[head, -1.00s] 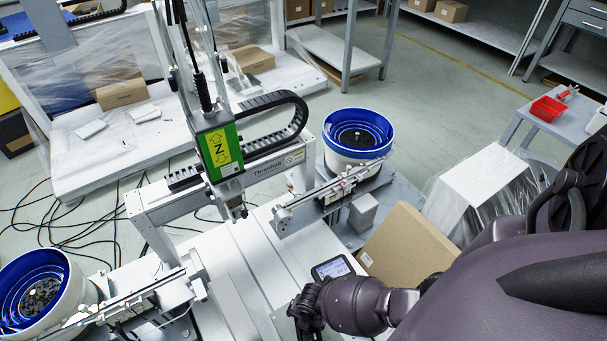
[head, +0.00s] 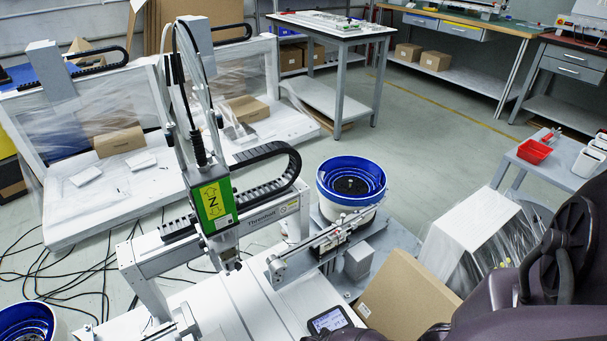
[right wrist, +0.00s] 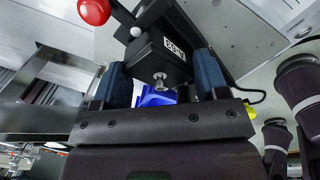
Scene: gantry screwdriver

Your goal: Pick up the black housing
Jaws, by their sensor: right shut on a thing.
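The black housing (right wrist: 158,58) is a dark block with a small white label and a round metal part on its near face. In the right wrist view it sits between the two blue-padded fingers of my right gripper (right wrist: 160,82), which is shut on it. Part of the housing is hidden by the gripper. A blue piece (right wrist: 155,98) shows below it between the fingers; I cannot tell what it belongs to. In the head view my right gripper is below the bottom edge, and the housing does not show. My left gripper is in neither current view.
A red ball knob (right wrist: 94,11) on a dark lever is close to the housing. The gantry with its green screwdriver head (head: 214,206) stands over the white bench. A blue feeder bowl (head: 351,183), a small display (head: 328,320) and a cardboard box (head: 405,300) are nearby.

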